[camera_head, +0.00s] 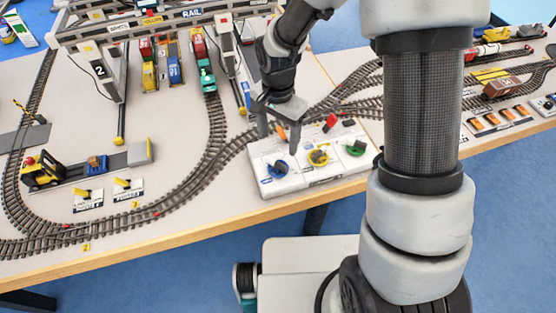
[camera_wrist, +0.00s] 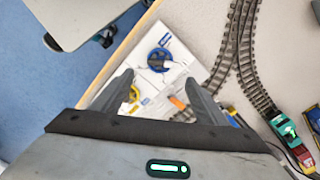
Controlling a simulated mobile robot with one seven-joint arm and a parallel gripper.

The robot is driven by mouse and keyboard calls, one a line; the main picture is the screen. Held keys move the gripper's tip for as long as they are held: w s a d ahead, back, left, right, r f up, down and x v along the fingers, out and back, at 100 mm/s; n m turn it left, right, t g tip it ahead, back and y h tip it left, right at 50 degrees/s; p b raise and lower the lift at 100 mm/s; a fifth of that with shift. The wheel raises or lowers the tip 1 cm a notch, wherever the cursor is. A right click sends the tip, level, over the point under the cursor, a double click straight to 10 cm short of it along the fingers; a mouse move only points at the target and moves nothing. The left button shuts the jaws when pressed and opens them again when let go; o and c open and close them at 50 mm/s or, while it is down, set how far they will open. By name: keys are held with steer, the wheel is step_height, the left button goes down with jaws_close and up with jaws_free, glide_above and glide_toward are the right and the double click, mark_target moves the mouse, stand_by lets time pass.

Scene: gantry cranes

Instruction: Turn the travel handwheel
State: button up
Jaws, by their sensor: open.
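A white control panel (camera_head: 290,184) at the table's front edge carries a blue handwheel (camera_head: 277,169), a yellow handwheel (camera_head: 318,158) and a green handwheel (camera_head: 356,148). The labels are too small to read, so I cannot tell which is the travel handwheel. My gripper (camera_head: 281,139) is open and empty, pointing down above the left part of the panel, near the blue wheel. In the wrist view the blue handwheel (camera_wrist: 159,60) shows just beyond the fingertips. The yellow handwheel (camera_wrist: 132,95) is partly hidden by a finger. The green wheel is not visible there.
Curved track (camera_head: 217,140) runs just behind and left of the panel. The gantry crane (camera_head: 160,20) stands over trains at the back. A yellow-and-black vehicle (camera_head: 42,172) sits at left.

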mark_target(278, 163)
step_height(278, 163, down, 11)
steer(key=shift+r, duration=0.1)
stand_by(0.3)
steer(key=c, duration=1.1)
steer(key=shift+o, duration=0.2)
steer(key=shift+n+b, duration=0.4)
steer(key=shift+b, duration=0.05)
steer(key=n+b, duration=0.1)
steer(key=n, duration=0.5)
steer(key=shift+n+b, duration=0.3)
steer(key=n, duration=0.6)
steer(key=shift+n, duration=0.4)
